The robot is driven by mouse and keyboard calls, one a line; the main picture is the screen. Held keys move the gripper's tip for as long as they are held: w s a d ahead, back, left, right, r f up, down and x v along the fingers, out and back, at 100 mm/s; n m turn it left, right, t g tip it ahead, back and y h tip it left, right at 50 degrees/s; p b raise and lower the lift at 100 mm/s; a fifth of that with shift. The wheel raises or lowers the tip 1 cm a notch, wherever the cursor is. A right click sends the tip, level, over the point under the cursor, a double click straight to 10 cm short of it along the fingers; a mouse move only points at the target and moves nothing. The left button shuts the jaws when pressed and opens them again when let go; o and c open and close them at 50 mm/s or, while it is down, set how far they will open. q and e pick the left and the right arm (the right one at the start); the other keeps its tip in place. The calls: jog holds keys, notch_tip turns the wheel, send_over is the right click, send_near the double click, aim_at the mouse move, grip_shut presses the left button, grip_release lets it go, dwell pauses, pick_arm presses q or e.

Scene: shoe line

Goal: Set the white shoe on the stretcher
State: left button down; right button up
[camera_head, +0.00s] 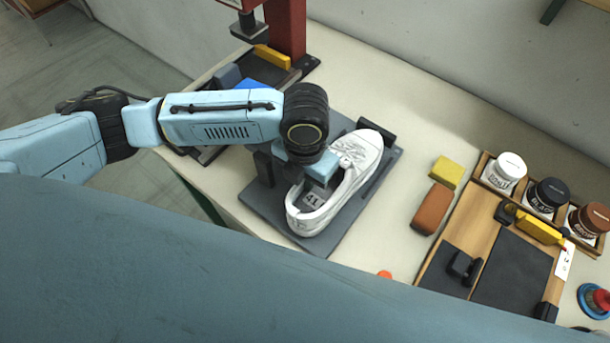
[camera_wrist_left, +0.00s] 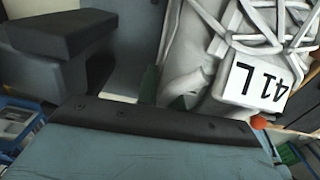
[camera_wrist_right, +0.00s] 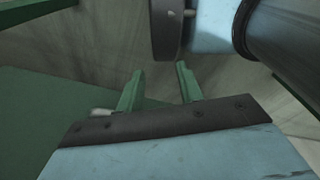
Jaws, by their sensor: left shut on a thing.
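The white shoe (camera_head: 357,155) lies over the grey plate (camera_head: 330,244) in the head view, toe to the upper right, heel to the lower left. A label marked 41 shows on it; in the left wrist view the shoe (camera_wrist_left: 205,55) fills the upper right. My left gripper (camera_head: 314,181) is at the shoe's opening from above, shut on the shoe; its fingertips are mostly hidden. Dark blocks (camera_head: 264,168) stand on the plate on both sides of the shoe. I cannot tell whether the shoe rests on the plate. My right gripper (camera_wrist_right: 160,86) is open and empty in the right wrist view.
A red press (camera_head: 287,28) stands at the back. To the right are a yellow block (camera_head: 447,172), a brown block (camera_head: 432,208), a wooden tray (camera_head: 440,252) and several jars (camera_head: 505,172). The table between plate and blocks is clear.

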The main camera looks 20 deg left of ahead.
pick_arm(q)
jog(key=shift+f, duration=0.35)
jog(key=c, duration=1.5)
grip_release()
notch_tip(320, 180, up, 14)
jog(key=shift+f+p, duration=0.25)
jog(key=shift+p, duration=0.25)
